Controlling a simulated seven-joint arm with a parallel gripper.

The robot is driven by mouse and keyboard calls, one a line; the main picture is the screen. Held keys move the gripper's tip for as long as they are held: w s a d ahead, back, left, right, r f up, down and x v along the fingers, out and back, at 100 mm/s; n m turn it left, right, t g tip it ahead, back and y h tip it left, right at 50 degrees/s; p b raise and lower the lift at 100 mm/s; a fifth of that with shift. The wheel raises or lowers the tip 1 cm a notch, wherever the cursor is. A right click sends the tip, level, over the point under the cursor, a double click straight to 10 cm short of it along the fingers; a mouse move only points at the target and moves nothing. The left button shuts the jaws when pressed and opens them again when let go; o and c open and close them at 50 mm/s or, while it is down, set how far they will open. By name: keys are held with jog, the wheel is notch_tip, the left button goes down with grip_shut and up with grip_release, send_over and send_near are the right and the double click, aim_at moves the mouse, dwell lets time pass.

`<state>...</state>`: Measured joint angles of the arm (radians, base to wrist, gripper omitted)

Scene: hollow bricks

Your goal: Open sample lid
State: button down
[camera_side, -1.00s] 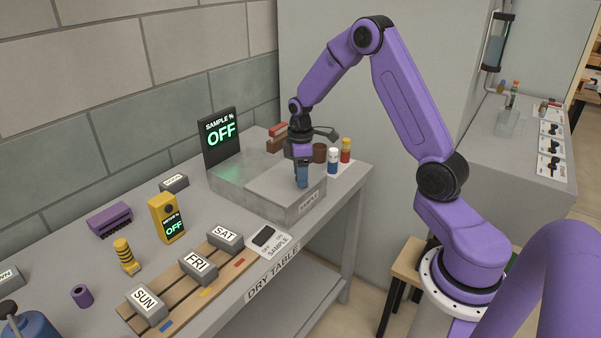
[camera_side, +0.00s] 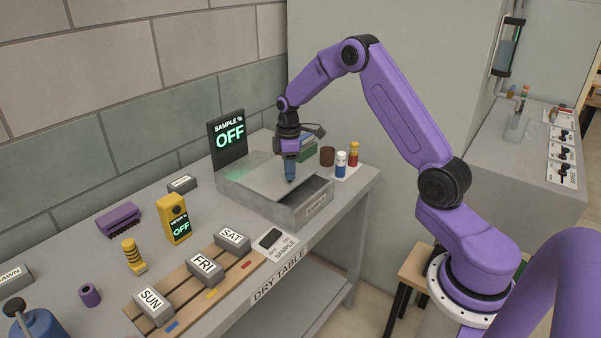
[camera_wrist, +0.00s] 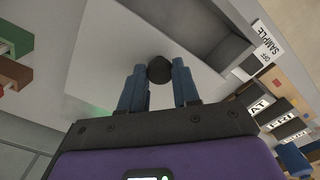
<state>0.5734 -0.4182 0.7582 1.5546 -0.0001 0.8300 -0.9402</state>
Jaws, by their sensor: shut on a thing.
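The sample box (camera_side: 305,212) is a grey tray with a SAMPLE label at the far end of the dry table. Its flat grey lid (camera_side: 262,178) lies across it, shifted toward the left, and a dark gap (camera_side: 318,190) is open at the right end. My gripper (camera_side: 290,178) points down over the lid. In the wrist view, the blue fingers stand on either side of a dark round knob (camera_wrist: 159,70) on the lid (camera_wrist: 115,50), shut on it. The open part of the box (camera_wrist: 228,52) shows beside the lid.
The SAMPLE % display (camera_side: 229,138) behind the box reads OFF. A brown cup (camera_side: 327,156) and small bottles (camera_side: 341,164) stand to the right. A black switch (camera_side: 270,239) and the SAT block (camera_side: 232,239) are in front. Coloured bricks (camera_side: 306,152) sit behind my gripper.

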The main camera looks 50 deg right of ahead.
aim_at(270, 172)
jog(key=shift+w, duration=3.95)
jog(key=c, duration=0.8)
grip_release()
jog(key=shift+r, duration=0.1)
notch_tip(270, 172, up, 17)
jog(key=shift+r, duration=0.15)
jog(key=shift+s, duration=0.1)
